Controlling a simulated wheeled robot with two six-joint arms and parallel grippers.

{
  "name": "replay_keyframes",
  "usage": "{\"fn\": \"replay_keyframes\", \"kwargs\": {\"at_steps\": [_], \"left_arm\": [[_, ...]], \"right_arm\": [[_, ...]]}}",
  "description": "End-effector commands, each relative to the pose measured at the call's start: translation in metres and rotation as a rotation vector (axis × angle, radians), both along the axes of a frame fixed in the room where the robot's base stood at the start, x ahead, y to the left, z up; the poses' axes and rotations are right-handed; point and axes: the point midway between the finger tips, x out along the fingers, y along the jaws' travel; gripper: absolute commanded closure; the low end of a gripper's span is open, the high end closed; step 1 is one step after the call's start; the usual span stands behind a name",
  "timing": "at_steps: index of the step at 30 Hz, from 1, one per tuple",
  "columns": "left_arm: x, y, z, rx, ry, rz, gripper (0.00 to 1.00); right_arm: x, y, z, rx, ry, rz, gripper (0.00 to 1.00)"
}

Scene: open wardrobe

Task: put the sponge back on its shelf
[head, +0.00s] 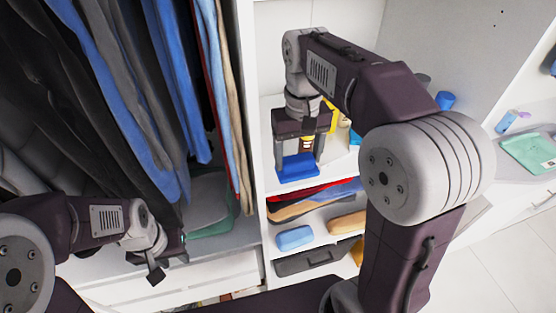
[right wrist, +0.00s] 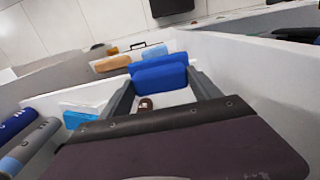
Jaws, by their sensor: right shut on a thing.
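A blue block (head: 298,168), which looks like the sponge, is between the fingers of my right gripper (head: 299,158). The gripper points down in front of the white shelf column, at the level of an upper compartment. In the right wrist view the blue block (right wrist: 159,76) sits between both fingertips, and the gripper (right wrist: 163,92) is shut on it. My left gripper (head: 170,257) is low at the left, below the hanging clothes, with its fingers apart and nothing visible between them.
Folded clothes (head: 312,200) fill one shelf. Below, a light blue block (head: 295,238) and a tan block (head: 347,223) lie with a gap between them. A dark case (head: 308,261) is lower. Hanging clothes (head: 130,90) crowd the left. White dividers bound the shelves.

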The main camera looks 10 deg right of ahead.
Motion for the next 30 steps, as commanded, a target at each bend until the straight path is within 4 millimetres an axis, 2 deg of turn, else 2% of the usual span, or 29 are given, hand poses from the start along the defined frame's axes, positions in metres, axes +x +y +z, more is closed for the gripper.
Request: {"fn": "replay_keyframes", "kwargs": {"at_steps": [1, 6, 12, 18, 25, 30], "left_arm": [[0.0, 0.0, 0.012, 0.0, 0.0, 0.0, 0.64], [0.0, 0.0, 0.031, 0.0, 0.0, 0.0, 0.64], [0.0, 0.0, 0.041, 0.0, -0.001, 0.0, 0.64], [0.0, 0.0, 0.042, 0.0, 0.0, 0.0, 0.64], [0.0, 0.0, 0.053, 0.0, 0.0, 0.0, 0.64], [0.0, 0.0, 0.052, 0.0, -0.001, 0.0, 0.64]], "right_arm": [[0.013, 0.003, -0.003, -0.001, 0.008, 0.002, 0.77], [0.058, 0.014, -0.03, -0.001, 0.007, 0.001, 0.77], [0.087, 0.02, -0.051, 0.0, 0.003, 0.0, 0.77], [0.091, 0.021, -0.058, 0.0, 0.002, 0.0, 0.77], [0.09, 0.021, -0.092, 0.0, 0.005, 0.0, 0.77], [0.09, 0.021, -0.096, 0.0, 0.0, 0.0, 0.77]]}}
